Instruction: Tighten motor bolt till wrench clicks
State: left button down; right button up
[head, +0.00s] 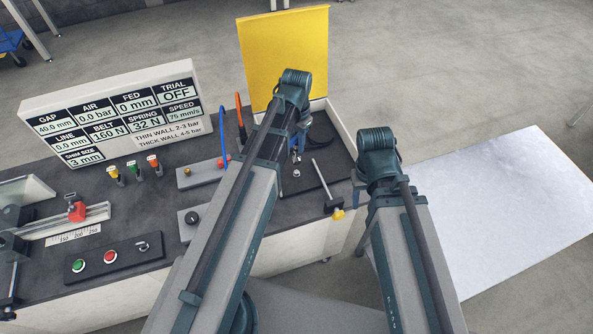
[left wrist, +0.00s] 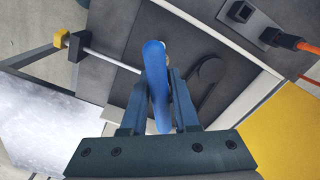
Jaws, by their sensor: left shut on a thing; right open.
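My left gripper (left wrist: 158,82) is shut on a blue handle (left wrist: 156,60) in the left wrist view. I take the handle to be the wrench; its working end is hidden. In the head view my left gripper (head: 297,138) is mostly hidden by its arm, over the dark panel beside the yellow board. A small silver part (head: 296,173) shows just below it; I cannot tell whether this is the motor bolt. My right gripper (head: 357,184) is open, partly hidden beneath its wrist, to the right of the bench edge.
A rod with a yellow-tipped block (head: 335,204) lies along the right of the panel. The yellow board (head: 284,50) stands behind. A display board (head: 115,112) reads TRIAL OFF and AIR 0.0 bar. Buttons and a slide scale are at left. A pale floor sheet (head: 505,205) lies right.

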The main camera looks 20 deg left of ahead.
aim_at(297, 157)
dwell(0.5)
pick_arm(q)
jog(key=shift+f+b, duration=2.25)
jog(key=shift+b, duration=0.05)
jog(key=shift+f+b, duration=1.1)
jog(key=shift+m, duration=2.3)
jog(key=shift+n, duration=1.2)
